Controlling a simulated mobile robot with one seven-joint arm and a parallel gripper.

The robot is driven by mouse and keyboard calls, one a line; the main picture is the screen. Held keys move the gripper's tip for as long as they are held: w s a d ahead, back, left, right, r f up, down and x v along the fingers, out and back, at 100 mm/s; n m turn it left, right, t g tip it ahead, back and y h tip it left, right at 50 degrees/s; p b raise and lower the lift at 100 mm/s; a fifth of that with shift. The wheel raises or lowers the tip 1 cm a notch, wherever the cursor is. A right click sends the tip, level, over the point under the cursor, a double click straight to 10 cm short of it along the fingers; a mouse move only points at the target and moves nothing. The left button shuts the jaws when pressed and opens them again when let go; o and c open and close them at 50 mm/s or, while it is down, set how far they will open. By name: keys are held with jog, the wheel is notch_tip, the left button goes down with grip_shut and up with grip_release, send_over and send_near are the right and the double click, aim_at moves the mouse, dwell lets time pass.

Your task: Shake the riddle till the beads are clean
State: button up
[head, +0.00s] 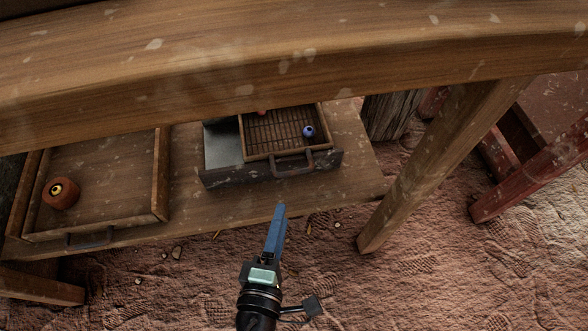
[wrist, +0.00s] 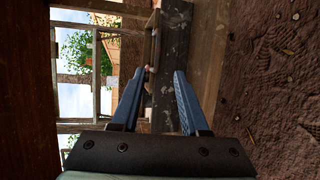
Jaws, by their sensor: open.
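The riddle (head: 243,138), a wooden frame with a slatted bottom, sits on a dark metal tray (head: 236,178) on the low shelf in the head view. Its handle (head: 293,171) faces me. A blue bead (head: 308,131) lies on the slats, and a red bead (head: 262,112) shows partly under the beam edge. Any other beads there are hidden. My gripper (head: 279,208) is in front of the shelf, below the handle and apart from it. In the wrist view my gripper (wrist: 158,73) is open, with nothing between the fingers.
A thick wooden beam (head: 300,65) crosses above the shelf (head: 350,165). A table leg (head: 440,165) stands to the right. The earth floor in front is mostly clear.

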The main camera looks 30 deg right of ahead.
aim_at(293, 171)
jog(key=b+x, duration=0.1)
jog(key=x, duration=0.3)
jog(key=b+x, duration=0.2)
jog(key=x, duration=0.2)
jog(key=b+x, duration=0.1)
jog(key=x, duration=0.3)
jog(key=shift+w+d+r+b, duration=0.2)
jog(key=shift+w+d+b, duration=0.05)
jog(key=shift+d+b, duration=0.1)
jog(key=shift+c, duration=0.2)
grip_shut()
jog(key=shift+a, duration=0.1)
dwell(0.7)
